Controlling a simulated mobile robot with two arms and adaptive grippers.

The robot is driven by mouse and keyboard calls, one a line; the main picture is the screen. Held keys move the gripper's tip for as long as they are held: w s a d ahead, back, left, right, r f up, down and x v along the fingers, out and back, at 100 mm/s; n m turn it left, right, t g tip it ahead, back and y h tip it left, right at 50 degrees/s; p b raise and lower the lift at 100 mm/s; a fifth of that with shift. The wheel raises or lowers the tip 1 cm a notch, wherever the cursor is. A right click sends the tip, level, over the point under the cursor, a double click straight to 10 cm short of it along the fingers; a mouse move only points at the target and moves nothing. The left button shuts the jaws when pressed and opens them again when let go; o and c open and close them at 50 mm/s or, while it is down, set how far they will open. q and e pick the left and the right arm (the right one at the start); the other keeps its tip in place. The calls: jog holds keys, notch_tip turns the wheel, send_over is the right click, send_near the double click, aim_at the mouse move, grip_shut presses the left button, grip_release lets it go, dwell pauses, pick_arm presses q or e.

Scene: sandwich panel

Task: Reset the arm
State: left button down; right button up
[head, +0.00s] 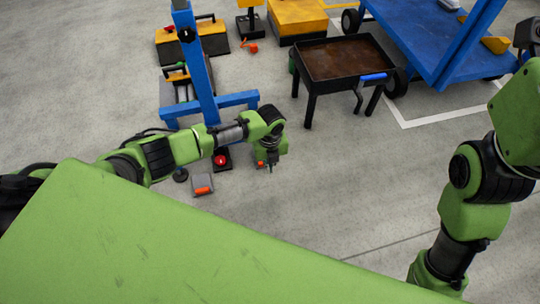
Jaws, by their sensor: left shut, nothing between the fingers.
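My left arm comes in from the left and stretches out over the floor. Its left gripper (270,165) points down, and its small fingers look shut with nothing between them. My right arm comes in at the right edge and runs down behind my green body. Its gripper is not in view.
A blue stand (205,85) rises just behind my left arm. A red button box (221,160) and a small grey-orange item (202,184) lie close to the arm. A black-legged tray table (346,60) and a blue cart (437,38) stand farther back. Floor right of the gripper is clear.

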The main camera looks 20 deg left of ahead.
pick_arm(q)
jog(key=shift+r+p, duration=0.75)
jog(key=shift+r, duration=1.05)
